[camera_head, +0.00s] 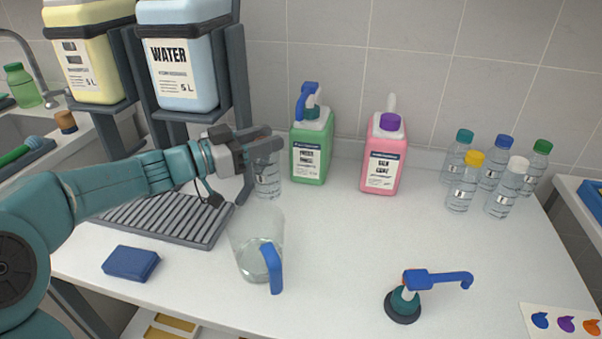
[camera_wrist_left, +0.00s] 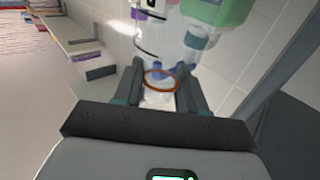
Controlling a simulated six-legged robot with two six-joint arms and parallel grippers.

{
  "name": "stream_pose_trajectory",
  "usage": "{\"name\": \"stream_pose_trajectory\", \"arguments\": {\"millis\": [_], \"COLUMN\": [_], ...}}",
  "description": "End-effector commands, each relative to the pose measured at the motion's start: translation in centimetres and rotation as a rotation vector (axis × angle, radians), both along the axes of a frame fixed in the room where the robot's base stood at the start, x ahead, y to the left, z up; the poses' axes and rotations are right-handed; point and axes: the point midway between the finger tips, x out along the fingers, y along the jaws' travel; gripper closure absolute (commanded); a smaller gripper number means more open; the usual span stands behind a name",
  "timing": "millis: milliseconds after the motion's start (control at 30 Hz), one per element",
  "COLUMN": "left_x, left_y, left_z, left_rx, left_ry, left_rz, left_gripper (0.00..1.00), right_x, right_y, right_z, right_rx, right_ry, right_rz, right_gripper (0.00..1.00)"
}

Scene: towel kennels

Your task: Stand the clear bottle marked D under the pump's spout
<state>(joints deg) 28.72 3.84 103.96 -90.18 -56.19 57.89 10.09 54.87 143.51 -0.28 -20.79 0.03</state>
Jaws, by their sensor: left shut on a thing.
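My left gripper (camera_head: 264,148) is shut on a clear bottle (camera_head: 268,183), seen below the jaws in the head view. The bottle is upright, between the drying rack and the green bottle. Its top is hidden by the jaws, and its letter is too small to read. I cannot tell whether its base touches the counter. In the left wrist view the fingers (camera_wrist_left: 160,93) close around clear plastic with an orange ring (camera_wrist_left: 162,80). A blue and teal pump (camera_head: 408,290) stands on the counter at front right, its spout pointing right. My right gripper is out of view.
A clear jug (camera_head: 245,240) with a blue handle stands in front of the gripper. A green pump bottle (camera_head: 312,150), a pink bottle (camera_head: 384,155) and several capped bottles (camera_head: 462,185) line the back. A blue sponge (camera_head: 131,262) lies left. The centre counter is clear.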

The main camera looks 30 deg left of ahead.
Motion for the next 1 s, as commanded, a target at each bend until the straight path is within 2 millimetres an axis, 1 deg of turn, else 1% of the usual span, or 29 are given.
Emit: {"name": "stream_pose_trajectory", "arguments": {"millis": [33, 100, 233, 300, 400, 667, 833, 867, 900, 1000], "left_x": [0.0, 0.0, 0.0, 1.3, 2.7, 4.8, 7.5, 7.5, 7.4, 7.3], "left_y": [0.0, 0.0, 0.0, -0.9, -1.7, -2.7, -4.4, -4.2, -4.1, -4.1], "left_z": [-1.9, -3.6, -6.2, -5.7, -5.6, -5.6, -5.6, -6.6, -7.0, -6.7], "left_rx": [-0.002, -0.002, -0.002, 0.001, 0.001, 0.001, 0.001, 0.001, 0.000, 0.001], "left_ry": [0.003, 0.004, 0.002, -0.002, -0.003, -0.001, -0.001, 0.001, 0.001, 0.001], "left_rz": [0.001, 0.002, 0.000, -0.004, -0.003, -0.002, -0.004, -0.001, 0.001, 0.001], "left_gripper": [1.00, 1.00, 1.00, 1.00, 1.00, 1.00, 1.00, 1.00, 1.00, 1.00], "right_x": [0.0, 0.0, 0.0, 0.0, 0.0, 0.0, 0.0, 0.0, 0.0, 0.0], "right_y": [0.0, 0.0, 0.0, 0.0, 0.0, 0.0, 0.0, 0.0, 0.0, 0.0], "right_z": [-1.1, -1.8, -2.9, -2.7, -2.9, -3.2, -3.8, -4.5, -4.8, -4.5], "right_rx": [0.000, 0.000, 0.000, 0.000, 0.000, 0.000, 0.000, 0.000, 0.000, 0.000], "right_ry": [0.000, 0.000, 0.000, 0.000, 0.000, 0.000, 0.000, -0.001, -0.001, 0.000], "right_rz": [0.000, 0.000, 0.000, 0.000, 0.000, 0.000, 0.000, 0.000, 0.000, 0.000], "right_gripper": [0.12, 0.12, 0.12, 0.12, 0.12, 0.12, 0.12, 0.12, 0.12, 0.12]}}
